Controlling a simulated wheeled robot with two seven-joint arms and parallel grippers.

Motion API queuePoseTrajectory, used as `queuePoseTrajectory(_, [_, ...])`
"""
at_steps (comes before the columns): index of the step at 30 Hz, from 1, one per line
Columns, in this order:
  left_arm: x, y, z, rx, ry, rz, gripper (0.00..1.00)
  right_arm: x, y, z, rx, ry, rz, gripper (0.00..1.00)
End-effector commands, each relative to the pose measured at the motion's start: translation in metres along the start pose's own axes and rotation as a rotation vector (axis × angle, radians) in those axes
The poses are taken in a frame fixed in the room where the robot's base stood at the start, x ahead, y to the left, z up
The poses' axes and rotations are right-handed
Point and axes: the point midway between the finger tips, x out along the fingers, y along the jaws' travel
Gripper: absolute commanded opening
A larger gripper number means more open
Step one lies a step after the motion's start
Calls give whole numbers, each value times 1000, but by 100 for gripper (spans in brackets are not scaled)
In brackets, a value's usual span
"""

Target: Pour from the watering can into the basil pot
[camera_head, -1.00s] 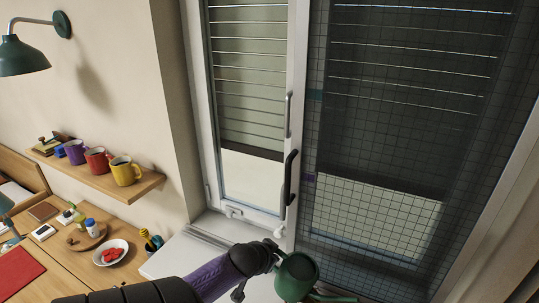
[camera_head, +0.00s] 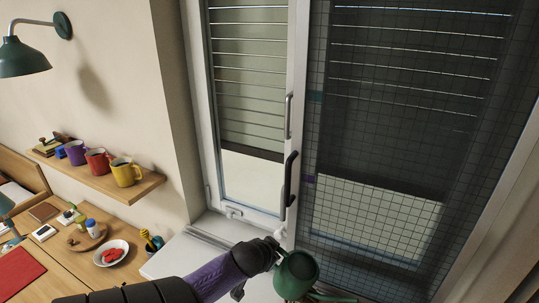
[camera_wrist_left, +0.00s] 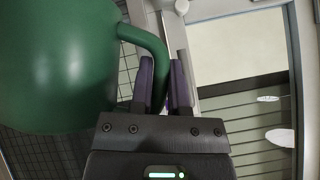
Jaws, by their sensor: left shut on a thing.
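I cannot make out the basil pot. My right gripper is out of view.
The white window frame with a dark handle (camera_head: 290,178) stands close behind the can. The sill (camera_head: 180,254) is clear on the left. A shelf (camera_head: 140,188) with mugs and a desk with a bowl (camera_head: 111,253) are at the left.

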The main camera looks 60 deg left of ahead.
Motion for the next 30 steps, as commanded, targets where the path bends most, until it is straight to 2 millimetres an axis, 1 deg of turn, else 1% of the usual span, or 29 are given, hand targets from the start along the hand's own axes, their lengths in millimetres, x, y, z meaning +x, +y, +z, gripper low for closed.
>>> queuePoseTrajectory(30, [-10,-3,-10,43,-3,-43,0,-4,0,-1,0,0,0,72])
